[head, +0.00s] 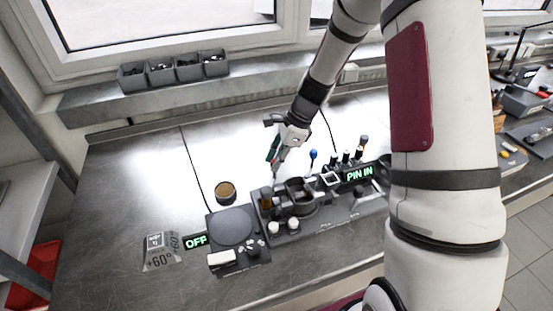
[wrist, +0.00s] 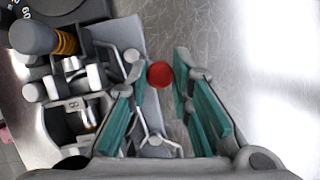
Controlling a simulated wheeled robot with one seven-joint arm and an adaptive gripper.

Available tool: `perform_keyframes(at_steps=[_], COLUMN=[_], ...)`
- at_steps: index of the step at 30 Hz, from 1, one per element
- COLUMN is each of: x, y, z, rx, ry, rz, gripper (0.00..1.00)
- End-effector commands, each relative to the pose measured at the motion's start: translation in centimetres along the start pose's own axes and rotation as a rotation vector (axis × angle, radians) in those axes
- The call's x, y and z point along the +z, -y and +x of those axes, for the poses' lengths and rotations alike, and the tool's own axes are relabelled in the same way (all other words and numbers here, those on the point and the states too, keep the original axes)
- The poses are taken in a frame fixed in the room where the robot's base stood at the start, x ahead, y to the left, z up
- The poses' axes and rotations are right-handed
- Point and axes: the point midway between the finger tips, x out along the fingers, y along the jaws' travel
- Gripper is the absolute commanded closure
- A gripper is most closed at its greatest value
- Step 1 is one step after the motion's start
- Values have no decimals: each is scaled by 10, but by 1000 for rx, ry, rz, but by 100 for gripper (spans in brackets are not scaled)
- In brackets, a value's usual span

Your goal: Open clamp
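My gripper (head: 275,166) reaches down over the back left part of the dark fixture (head: 322,224) on the bench. In the wrist view, the green fingers of my gripper (wrist: 160,77) are apart. A round red knob (wrist: 160,75), seen end-on, lies between the fingertips. It may be the clamp's handle end; firm contact with the fingers does not show. Pale metal links (wrist: 155,141) show below the knob, between the fingers. The clamp's full shape is hidden by my fingers, and it is too small to make out in the head view.
Left of the fixture are a round dark plate unit (head: 232,226), an "OFF" sign (head: 196,241) and a brown-topped cup (head: 225,191). A "PIN IN" sign (head: 359,174) and several upright tools stand at right. The bench's left part is mostly clear. Grey bins (head: 160,72) sit at the window.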

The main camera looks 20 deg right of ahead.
Motion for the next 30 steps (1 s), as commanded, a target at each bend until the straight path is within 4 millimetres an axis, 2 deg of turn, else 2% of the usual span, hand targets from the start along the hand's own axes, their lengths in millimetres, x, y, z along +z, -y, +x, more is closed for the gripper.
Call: perform_keyframes(at_steps=[14, 30], x=[3, 22], y=[3, 10], z=[2, 11], rx=[29, 205], ry=[-1, -1], rz=[-73, -500], gripper=[100, 100])
